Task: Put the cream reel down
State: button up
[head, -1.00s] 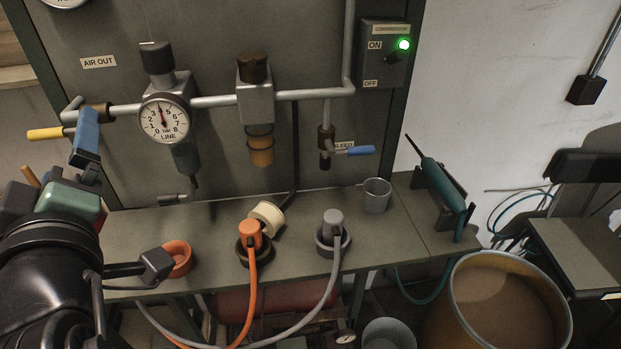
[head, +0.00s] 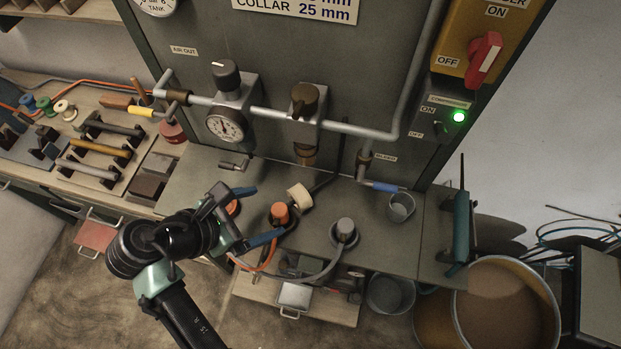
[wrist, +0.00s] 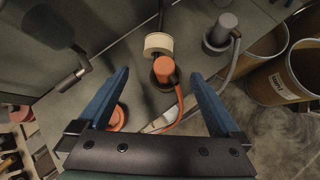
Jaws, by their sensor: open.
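A cream reel (head: 299,196) lies on the grey bench, just behind the orange hose plug (head: 281,213). In the wrist view the cream reel (wrist: 158,44) is beyond the fingertips, apart from them, with the orange plug (wrist: 164,70) in front of it. My gripper (head: 270,210) is open, its two blue fingers spread wide with nothing between them that it grips. In the wrist view my gripper (wrist: 158,73) points at the plug and reel. Another small pale reel (head: 66,110) stands on the left workbench.
A grey plug (head: 345,229) and a grey cup (head: 400,207) stand to the right on the bench. An orange ring (head: 233,207) is near the gripper. Pipes and a gauge (head: 225,126) are on the panel behind. Tools (head: 100,150) crowd the left workbench.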

aim_at(276, 209)
jog(key=x, duration=0.5)
jog(key=shift+w+d+f, duration=0.1)
jog(key=shift+f, duration=0.2)
jog(key=shift+p+x, duration=0.55)
jog(key=shift+x, duration=0.3)
jog(key=x, duration=0.4)
jog(key=shift+w+d+r+p, duration=0.1)
jog(key=shift+w+r+p, duration=0.1)
jog(key=shift+w+p, duration=0.1)
jog(key=shift+s, duration=0.1)
jog(key=c, duration=1.4)
jog(key=shift+r, duration=0.1)
